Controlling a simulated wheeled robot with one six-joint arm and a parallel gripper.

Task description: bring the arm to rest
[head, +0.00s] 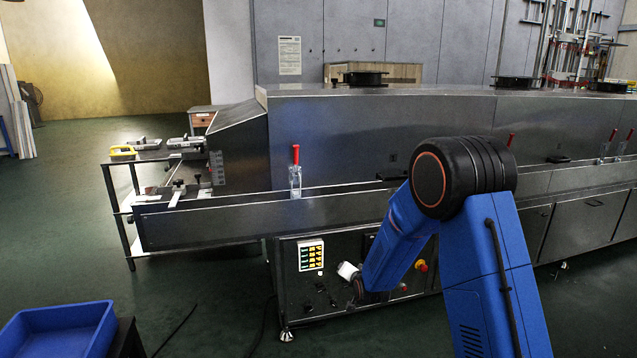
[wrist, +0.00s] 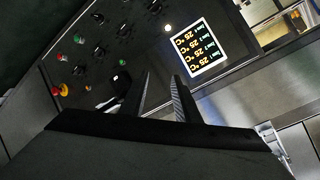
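My arm is blue with a black joint and is folded down at the right of the head view, in front of the long grey tunnel dryer (head: 380,130). My gripper (wrist: 161,78) shows in the wrist view with its two dark fingers apart and nothing seen between them. It points toward the dryer's dark control panel (wrist: 110,45). In the head view the end of the arm is low before the same panel (head: 312,285), and its fingers cannot be made out there.
The temperature display (head: 311,255) shows lit rows; it also shows in the wrist view (wrist: 197,47). Red and green buttons (wrist: 70,64) sit on the panel. A red-handled clamp (head: 295,170) stands on the conveyor side. A blue bin (head: 55,330) is at front left. Green floor at left is mostly open.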

